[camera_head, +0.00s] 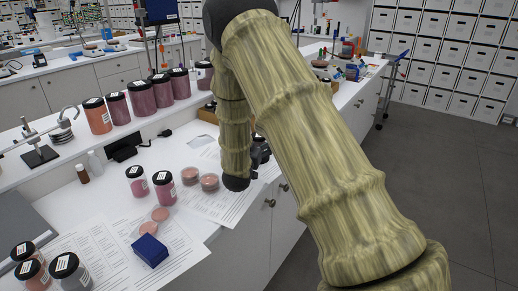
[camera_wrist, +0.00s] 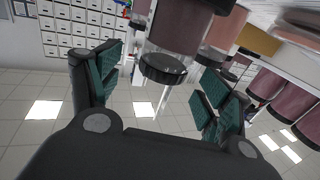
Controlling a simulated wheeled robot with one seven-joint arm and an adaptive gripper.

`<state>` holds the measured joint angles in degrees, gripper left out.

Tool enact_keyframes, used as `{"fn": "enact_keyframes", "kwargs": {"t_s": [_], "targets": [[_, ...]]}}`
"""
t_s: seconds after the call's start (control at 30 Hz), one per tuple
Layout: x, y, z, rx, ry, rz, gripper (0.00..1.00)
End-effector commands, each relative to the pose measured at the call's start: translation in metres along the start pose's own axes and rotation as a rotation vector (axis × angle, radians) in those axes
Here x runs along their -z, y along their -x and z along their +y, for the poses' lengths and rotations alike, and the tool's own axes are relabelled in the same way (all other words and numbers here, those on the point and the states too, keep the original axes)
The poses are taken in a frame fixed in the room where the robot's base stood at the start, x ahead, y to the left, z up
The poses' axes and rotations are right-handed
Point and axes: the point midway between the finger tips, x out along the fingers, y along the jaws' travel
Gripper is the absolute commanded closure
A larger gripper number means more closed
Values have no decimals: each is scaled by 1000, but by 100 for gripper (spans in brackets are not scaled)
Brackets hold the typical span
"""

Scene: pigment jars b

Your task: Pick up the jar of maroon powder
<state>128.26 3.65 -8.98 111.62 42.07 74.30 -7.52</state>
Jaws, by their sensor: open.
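Several jars of maroon or plum powder with black lids stand in a row on the raised shelf in the head view, among them one jar (camera_head: 142,98); their shades are close. In the wrist view, which is turned over, my gripper (camera_wrist: 158,82) is open, with green pads at left and right. A black-lidded jar of dull maroon-brown powder (camera_wrist: 180,27) shows in the gap between the fingers, its lid toward me; I cannot tell its distance, and no contact shows. In the head view my arm hides most of the gripper.
An orange jar (camera_head: 97,117) stands at the row's left end. Smaller pink jars (camera_head: 164,190), petri dishes (camera_head: 209,182), a blue box (camera_head: 150,251) and papers lie on the lower bench. More maroon jars (camera_wrist: 281,95) show at right in the wrist view.

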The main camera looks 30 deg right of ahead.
Motion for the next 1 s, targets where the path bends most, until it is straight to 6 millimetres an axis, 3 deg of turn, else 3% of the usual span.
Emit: {"fn": "enact_keyframes", "kwargs": {"t_s": [0.3,0.6,0.9,0.97,1.0], "targets": [[1,-36,-3,-2,-1,0,22],[0,-39,-3,-1,0,0,24],[0,-39,-3,-1,0,0,78],[0,-39,-3,-1,0,0,89],[1,-39,-3,-1,0,1,90]]}}
